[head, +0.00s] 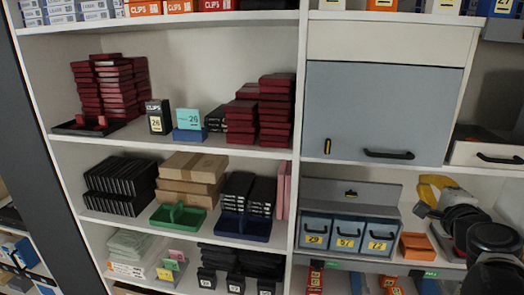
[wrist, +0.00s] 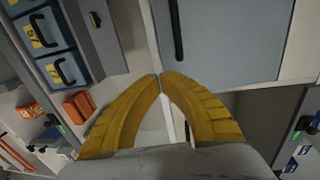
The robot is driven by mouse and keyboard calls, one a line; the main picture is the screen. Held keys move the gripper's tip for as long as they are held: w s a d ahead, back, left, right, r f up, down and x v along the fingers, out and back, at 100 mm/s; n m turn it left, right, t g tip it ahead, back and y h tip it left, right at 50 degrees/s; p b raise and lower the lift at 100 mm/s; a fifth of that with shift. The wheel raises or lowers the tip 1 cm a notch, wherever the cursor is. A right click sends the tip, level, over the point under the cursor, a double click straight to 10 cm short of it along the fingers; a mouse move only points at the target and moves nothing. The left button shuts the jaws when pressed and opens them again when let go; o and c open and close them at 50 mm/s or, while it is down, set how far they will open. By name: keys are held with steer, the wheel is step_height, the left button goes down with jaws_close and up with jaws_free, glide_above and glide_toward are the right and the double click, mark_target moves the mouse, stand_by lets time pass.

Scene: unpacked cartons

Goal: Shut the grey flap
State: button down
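The grey flap (head: 380,105) is a large blue-grey panel at the upper right of the shelving in the head view. It has a black bar handle (head: 389,154) near its lower edge and a small yellow-and-black mark at lower left. From this angle I cannot tell whether it stands slightly off its frame. In the wrist view the flap (wrist: 232,38) and its handle (wrist: 178,28) are ahead of my gripper. My gripper (wrist: 160,75) has yellow fingers with tips together and nothing visible between them. In the head view my gripper (head: 434,184) is below the flap's right side.
Below the flap are blue-grey drawers (head: 346,232) under a grey panel (head: 350,192), with an orange box (head: 417,246) beside them. A white drawer (head: 489,154) is to the right. Left shelves hold dark red boxes (head: 277,108), a green caddy (head: 178,217) and black cases.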

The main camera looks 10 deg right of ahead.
steer(key=x, duration=1)
steer(key=shift+p, duration=0.35)
